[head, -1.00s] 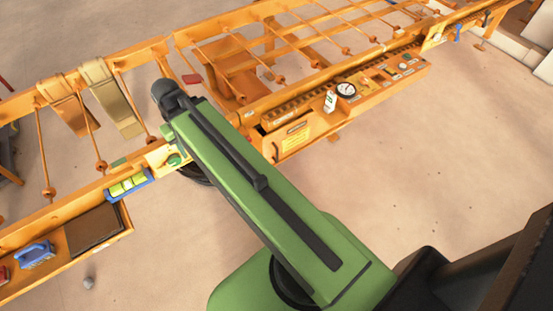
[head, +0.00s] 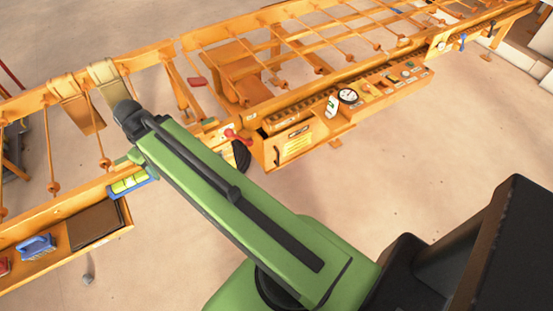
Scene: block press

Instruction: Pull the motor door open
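The likely motor door is the orange panel with a yellow label (head: 296,143) on the front of the orange machine, at the middle of the head view.
A red-handled part (head: 235,135) and a black round part (head: 242,156) sit just left of the panel. A control panel with a gauge (head: 348,96) is to its right. Floor in front is clear.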

